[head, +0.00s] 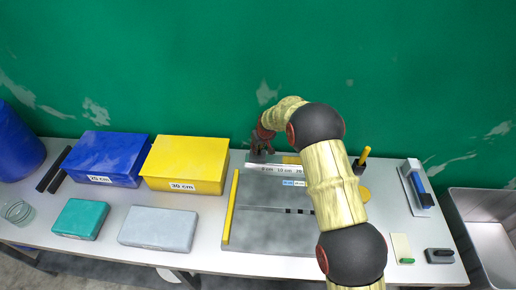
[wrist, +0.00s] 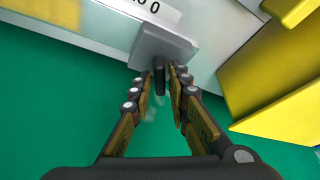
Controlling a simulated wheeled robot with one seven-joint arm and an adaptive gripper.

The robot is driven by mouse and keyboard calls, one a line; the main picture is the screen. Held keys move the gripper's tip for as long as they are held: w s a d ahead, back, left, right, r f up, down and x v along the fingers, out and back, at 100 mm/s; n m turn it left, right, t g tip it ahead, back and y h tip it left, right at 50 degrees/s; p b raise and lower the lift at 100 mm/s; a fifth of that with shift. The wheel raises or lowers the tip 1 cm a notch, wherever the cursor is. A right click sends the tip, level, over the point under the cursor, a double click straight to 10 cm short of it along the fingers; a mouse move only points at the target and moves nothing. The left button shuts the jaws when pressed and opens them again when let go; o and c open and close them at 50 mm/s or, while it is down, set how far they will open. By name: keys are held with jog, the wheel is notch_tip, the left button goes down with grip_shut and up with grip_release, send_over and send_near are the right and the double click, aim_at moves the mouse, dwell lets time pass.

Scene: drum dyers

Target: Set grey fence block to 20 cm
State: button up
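The grey fence block (wrist: 165,45) shows in the wrist view beside the white scale strip, with a black upright post (wrist: 158,72) on it. In the head view the block (head: 257,157) is partly hidden by my gripper, at the left end of the scale (head: 285,170), near the 0 cm label. My gripper (wrist: 162,76) has its fingers on either side of the post, with a narrow gap seeming to show; the wrist view leaves firm contact unclear. In the head view my gripper (head: 262,140) is at the block, and my arm covers the scale's right part.
A yellow 30 cm box (head: 186,165) and a blue box (head: 107,158) stand left of the board. A yellow bar (head: 231,207) lies along the board's left edge. A black holder with a yellow handle (head: 361,160) stands right of my arm. The green wall is close behind.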

grip_shut()
jog(key=shift+m, duration=0.3)
dwell(0.6)
jog(key=shift+a+f+m+t+h+b, duration=0.15)
jog(key=shift+m+t+h+b, duration=0.35)
jog(key=shift+m, duration=0.7)
jog(key=m+h+b, duration=0.1)
jog(key=m+b, duration=0.3)
jog(key=b, duration=0.1)
jog(key=shift+a+f+h, duration=0.15)
jog(key=shift+h, duration=0.25)
jog(key=m+b, duration=0.2)
jog(key=m+g+h+b, duration=0.1)
jog(key=m+b, duration=0.1)
jog(key=shift+m+h, duration=0.3)
jog(key=shift+m, duration=0.1)
jog(key=m, duration=0.1)
jog(key=m+g, duration=0.1)
jog(key=m, duration=0.1)
jog(key=m+h+b, duration=0.1)
jog(key=shift+w+a+r+m, duration=0.1)
jog(key=shift+a+r+m, duration=0.05)
jog(key=shift+r+m, duration=0.15)
jog(key=m+g+p, duration=0.1)
jog(key=m, duration=0.1)
jog(key=m+g+h+p, duration=0.1)
jog(key=m, duration=0.2)
jog(key=shift+w+m, duration=0.15)
jog(key=shift+m, duration=0.15)
jog(key=shift+g, duration=0.3)
